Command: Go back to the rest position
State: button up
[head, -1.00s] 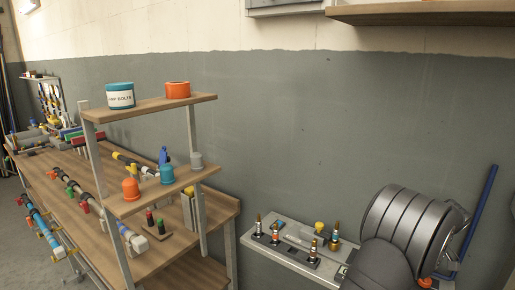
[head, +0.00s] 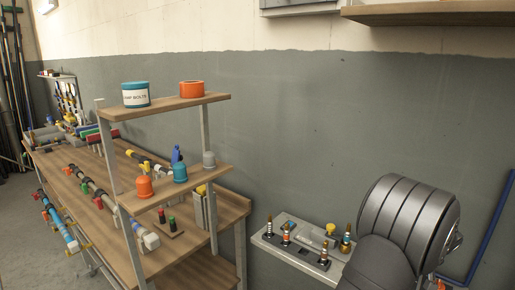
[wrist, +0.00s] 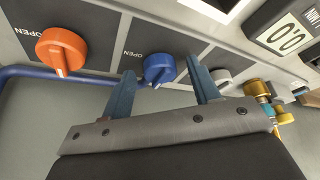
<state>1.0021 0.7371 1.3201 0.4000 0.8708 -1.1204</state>
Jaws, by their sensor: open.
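My gripper (wrist: 161,68) shows in the wrist view with its two blue fingers apart and nothing held between them. The fingers point toward a panel with a blue knob (wrist: 159,69), which appears between the fingertips. I cannot tell whether either finger touches it. An orange knob (wrist: 61,51) is to the left and a pale knob (wrist: 221,78) is to the right, partly behind the right finger. In the head view the fingers are hidden; my dark grey arm fills the lower right.
A wooden workbench (head: 92,212) with a raised two-tier shelf (head: 165,110) stands left. A narrow ledge (head: 272,242) with several fittings is beside my arm. A blue pipe (head: 487,245) is at right. A 0.0 display (wrist: 288,36) is on the panel.

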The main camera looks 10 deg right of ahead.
jog(key=m+h, duration=0.1)
jog(key=m, duration=0.3)
jog(key=shift+a+m+g+h, duration=0.2)
jog(key=shift+m+g+h, duration=0.1)
jog(key=shift+m+h, duration=0.1)
jog(key=shift+w+a+m+g+h, duration=0.15)
jog(key=shift+m+h, duration=0.15)
jog(key=shift+m, duration=0.55)
jog(key=shift+d+m+g+h, duration=0.15)
jog(key=shift+m+h, duration=0.15)
jog(key=shift+m, duration=0.55)
jog(key=shift+a+m, duration=0.1)
jog(key=shift+m, duration=0.2)
